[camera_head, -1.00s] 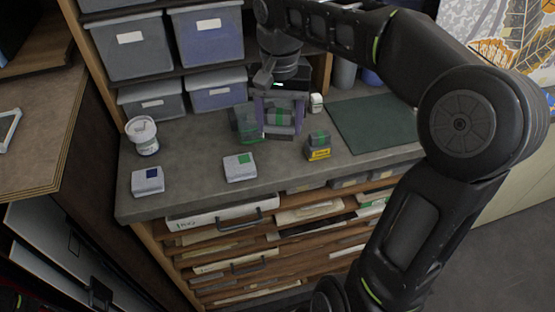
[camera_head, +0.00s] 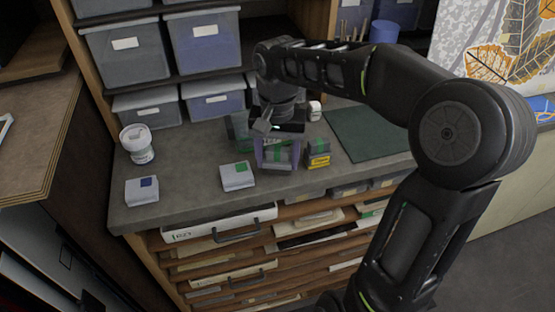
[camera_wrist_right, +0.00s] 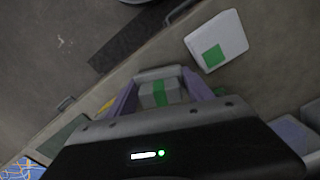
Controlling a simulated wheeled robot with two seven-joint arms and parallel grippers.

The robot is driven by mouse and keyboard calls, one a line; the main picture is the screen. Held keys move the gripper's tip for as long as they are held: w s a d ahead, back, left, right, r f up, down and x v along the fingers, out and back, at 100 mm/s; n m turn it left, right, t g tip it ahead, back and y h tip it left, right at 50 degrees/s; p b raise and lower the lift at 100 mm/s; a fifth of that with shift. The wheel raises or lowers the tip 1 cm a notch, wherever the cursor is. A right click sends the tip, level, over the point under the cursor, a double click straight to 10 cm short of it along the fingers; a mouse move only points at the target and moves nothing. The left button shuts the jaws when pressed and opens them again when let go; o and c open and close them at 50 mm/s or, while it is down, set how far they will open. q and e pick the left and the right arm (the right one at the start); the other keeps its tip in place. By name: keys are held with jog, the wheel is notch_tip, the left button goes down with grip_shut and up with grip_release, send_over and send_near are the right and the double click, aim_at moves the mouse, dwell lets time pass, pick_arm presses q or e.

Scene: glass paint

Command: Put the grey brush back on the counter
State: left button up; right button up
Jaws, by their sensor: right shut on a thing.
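My right gripper (camera_head: 278,158) has purple fingers and is shut on a grey, block-like thing with a green band (camera_head: 278,153), which I take to be the grey brush. It is over the front part of the grey counter (camera_head: 180,205). In the right wrist view the brush (camera_wrist_right: 158,92) sits between the fingers of my right gripper (camera_wrist_right: 165,85). I cannot tell whether its underside touches the counter. My left gripper is not in view.
A yellow-fronted block (camera_head: 318,155) stands just right of the gripper. A white pad with a green square (camera_head: 237,177), one with a blue square (camera_head: 142,191) and a white tub (camera_head: 137,145) are to the left. A dark green mat (camera_head: 365,133) lies right; grey bins stand behind.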

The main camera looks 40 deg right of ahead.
aim_at(277, 149)
jog(key=shift+f, duration=0.6)
jog(key=o, duration=1.2)
jog(key=shift+r, duration=0.15)
notch_tip(277, 149, up, 7)
jog(key=shift+f, duration=0.1)
notch_tip(277, 149, up, 5)
jog(key=p, duration=0.4)
jog(key=shift+p, duration=0.4)
